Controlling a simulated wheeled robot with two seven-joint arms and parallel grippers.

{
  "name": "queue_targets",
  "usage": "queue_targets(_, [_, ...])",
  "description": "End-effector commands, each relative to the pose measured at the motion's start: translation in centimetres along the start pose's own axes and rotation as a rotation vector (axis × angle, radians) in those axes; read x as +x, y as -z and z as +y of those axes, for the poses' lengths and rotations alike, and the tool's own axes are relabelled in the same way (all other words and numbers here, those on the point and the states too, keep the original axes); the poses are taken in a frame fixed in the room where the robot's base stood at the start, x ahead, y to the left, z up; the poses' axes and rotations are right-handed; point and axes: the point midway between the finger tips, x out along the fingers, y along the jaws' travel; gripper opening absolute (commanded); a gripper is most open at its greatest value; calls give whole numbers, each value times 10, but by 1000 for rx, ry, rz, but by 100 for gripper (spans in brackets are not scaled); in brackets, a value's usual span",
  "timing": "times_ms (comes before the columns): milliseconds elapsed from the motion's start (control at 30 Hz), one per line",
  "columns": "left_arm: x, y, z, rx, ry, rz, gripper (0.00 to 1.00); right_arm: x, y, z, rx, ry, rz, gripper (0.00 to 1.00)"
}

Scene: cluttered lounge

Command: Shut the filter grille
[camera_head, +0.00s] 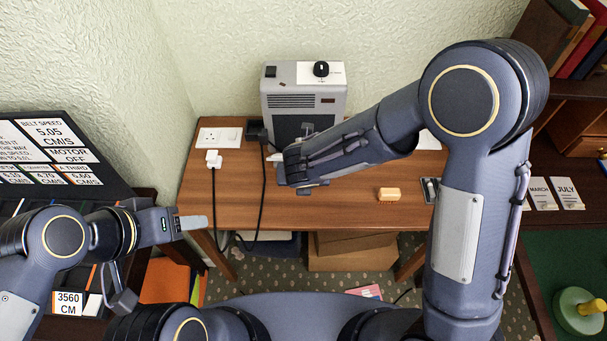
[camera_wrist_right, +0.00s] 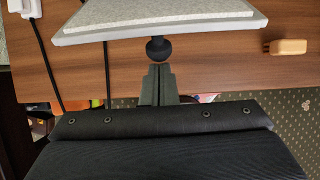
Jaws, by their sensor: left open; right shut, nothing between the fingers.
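The grey filter unit (camera_head: 305,82) stands upright at the back of the wooden table, with a dark opening (camera_head: 288,128) low in its front. My left gripper (camera_head: 188,223) is open and empty, left of the table.
A white socket strip (camera_head: 220,135) and black cables lie on the table's left side. A small tan block (camera_head: 389,194) sits at the front right. A black display board (camera_head: 50,150) stands at the left. Cardboard boxes (camera_head: 350,252) lie under the table.

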Motion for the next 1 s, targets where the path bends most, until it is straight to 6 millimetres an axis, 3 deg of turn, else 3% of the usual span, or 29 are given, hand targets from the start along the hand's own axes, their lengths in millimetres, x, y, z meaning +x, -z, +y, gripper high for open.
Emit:
queue_targets(33, [-9, 5, 4, 0, 0, 0, 52, -7, -6, 0, 0, 1, 0, 0])
queue_targets(300, [-22, 11, 10, 0, 0, 0, 52, -11, -21, 0, 1, 1, -1, 0])
queue_targets(1000, [-26, 13, 12, 0, 0, 0, 52, -13, -26, 0, 0, 0, -2, 0])
